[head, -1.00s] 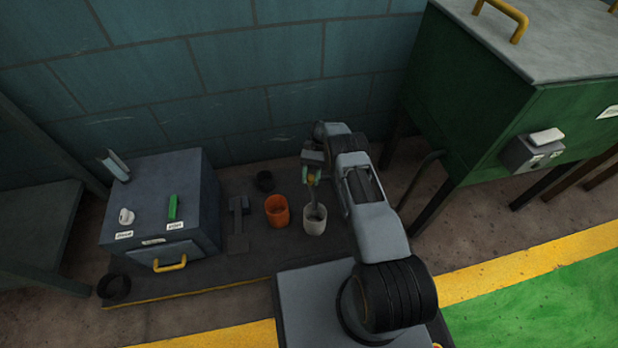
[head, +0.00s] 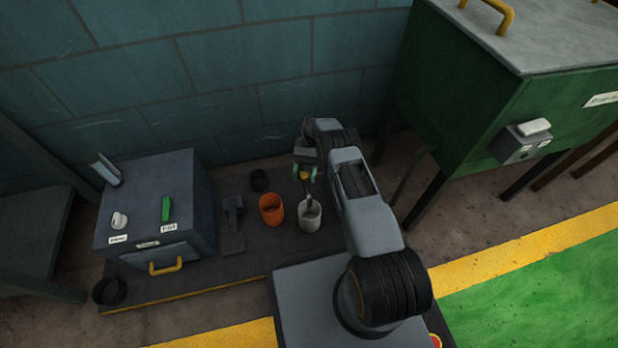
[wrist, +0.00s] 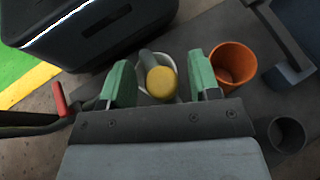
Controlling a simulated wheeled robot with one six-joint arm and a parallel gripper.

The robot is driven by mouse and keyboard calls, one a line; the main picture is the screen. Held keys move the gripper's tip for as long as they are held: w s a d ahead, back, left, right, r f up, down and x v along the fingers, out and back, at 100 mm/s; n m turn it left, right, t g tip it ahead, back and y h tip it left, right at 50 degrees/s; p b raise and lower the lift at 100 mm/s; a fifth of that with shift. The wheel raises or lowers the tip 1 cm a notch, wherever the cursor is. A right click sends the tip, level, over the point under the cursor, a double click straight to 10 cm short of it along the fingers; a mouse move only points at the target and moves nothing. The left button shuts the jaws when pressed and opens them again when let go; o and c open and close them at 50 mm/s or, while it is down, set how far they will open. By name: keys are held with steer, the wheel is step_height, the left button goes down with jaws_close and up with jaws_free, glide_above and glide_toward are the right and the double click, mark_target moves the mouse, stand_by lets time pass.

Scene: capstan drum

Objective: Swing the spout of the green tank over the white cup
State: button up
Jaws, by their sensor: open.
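The green tank (head: 480,100) stands at the right in the head view. A dark pipe (wrist: 25,130) with a red handle (wrist: 60,99) comes in from the left in the wrist view and passes behind my gripper. A grey tube with a yellow round top, seemingly the spout (wrist: 161,82), stands between my open green fingers (wrist: 160,80), with gaps at both sides. From above, it overlaps the white cup (wrist: 150,58). In the head view, my gripper (head: 305,172) is just above and behind the white cup (head: 310,217). My arm hides the link to the tank.
An orange cup (head: 271,210) stands left of the white cup, with a small dark cup (head: 260,181) behind it. A grey box (head: 155,205) with a yellow handle stands farther left. A dark ring (head: 108,291) lies at the platform's front left.

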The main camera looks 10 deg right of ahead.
steer(key=r+p, duration=0.1)
steer(key=r, duration=0.2)
steer(key=r+p, duration=0.1)
steer(key=shift+s+r+p, duration=0.2)
steer(key=shift+s+p, duration=0.1)
steer(key=shift+s, duration=0.05)
steer(key=s+d+r+p, duration=0.1)
steer(key=s+r+p, duration=0.7)
steer(key=s, duration=0.5)
steer(key=shift+s+r, duration=0.15)
steer(key=shift+r, duration=0.05)
steer(key=s+r+n+t+h+p, duration=0.1)
steer(key=r+t+p, duration=0.4)
steer(key=r, duration=1.5)
steer(key=s+d+r+n+t+h+p, duration=0.1)
steer(key=r+t+p, duration=0.4)
steer(key=r+p, duration=1.1)
steer(key=s+d+r+n+t+h+p, duration=0.1)
steer(key=s+r+n+t+h+p, duration=0.2)
steer(key=r, duration=2.1)
steer(key=shift+s+d+t+h+p, duration=0.35)
steer(key=shift+t+p, duration=1.15)
steer(key=shift+p, duration=2.3)
